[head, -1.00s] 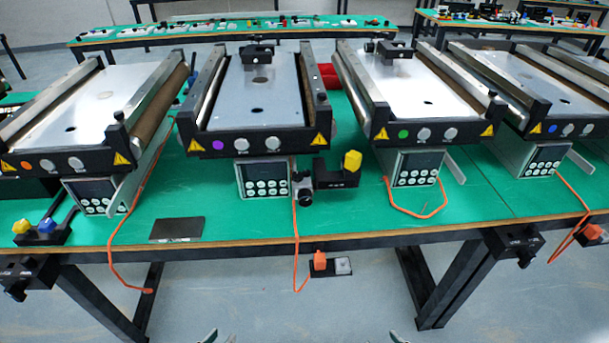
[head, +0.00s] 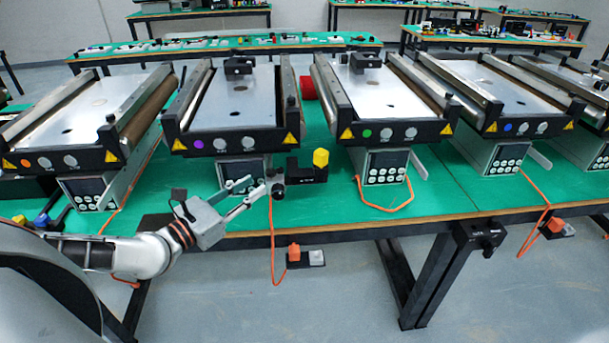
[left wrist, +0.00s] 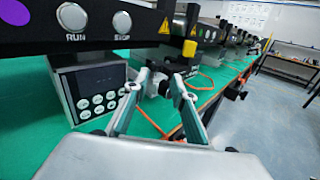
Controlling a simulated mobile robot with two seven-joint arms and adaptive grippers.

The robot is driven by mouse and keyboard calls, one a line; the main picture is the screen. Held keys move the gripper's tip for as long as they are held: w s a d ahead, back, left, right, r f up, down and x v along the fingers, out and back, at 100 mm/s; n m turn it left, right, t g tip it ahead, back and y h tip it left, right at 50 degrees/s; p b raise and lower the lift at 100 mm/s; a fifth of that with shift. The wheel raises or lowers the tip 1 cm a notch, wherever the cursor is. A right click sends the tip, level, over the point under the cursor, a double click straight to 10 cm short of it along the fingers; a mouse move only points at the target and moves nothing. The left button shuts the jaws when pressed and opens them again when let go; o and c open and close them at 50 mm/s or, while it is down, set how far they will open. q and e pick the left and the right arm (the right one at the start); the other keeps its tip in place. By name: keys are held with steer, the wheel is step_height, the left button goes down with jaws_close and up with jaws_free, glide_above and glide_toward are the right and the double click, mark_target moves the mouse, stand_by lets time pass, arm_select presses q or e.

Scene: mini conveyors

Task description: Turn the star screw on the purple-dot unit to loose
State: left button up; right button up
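The purple-dot unit (head: 232,141) is a small conveyor with a grey belt, a purple dot and two silver buttons. Its purple dot (left wrist: 30,14) shows at the upper left in the left wrist view. A small black knob (head: 278,191), which looks like the star screw, sits right of the unit's control box (head: 240,168). My left gripper (head: 257,187) is in front of the control box, its fingertips just left of the knob. The wrist view shows its two fingers (left wrist: 160,76) apart with nothing clearly held; the knob is hard to make out there. My right gripper is not in view.
A black bracket with a yellow knob (head: 320,158) stands just right of the small knob. The green-dot unit (head: 390,133) is to the right, the orange-dot unit (head: 62,157) to the left. An orange cable (head: 272,245) hangs over the table edge.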

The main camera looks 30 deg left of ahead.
mark_target(267, 174)
arm_select(q)
steer(key=shift+w+a+r+n, duration=0.1)
steer(key=shift+w+n, duration=0.2)
steer(key=shift+w, duration=0.15)
steer(key=shift+w+a+r+n, duration=0.1)
steer(key=shift+w+n, duration=0.2)
steer(key=shift+w, duration=0.15)
steer(key=shift+x, duration=3.25)
steer(key=shift+f, duration=0.1)
steer(key=shift+p, duration=0.3)
jaws_close()
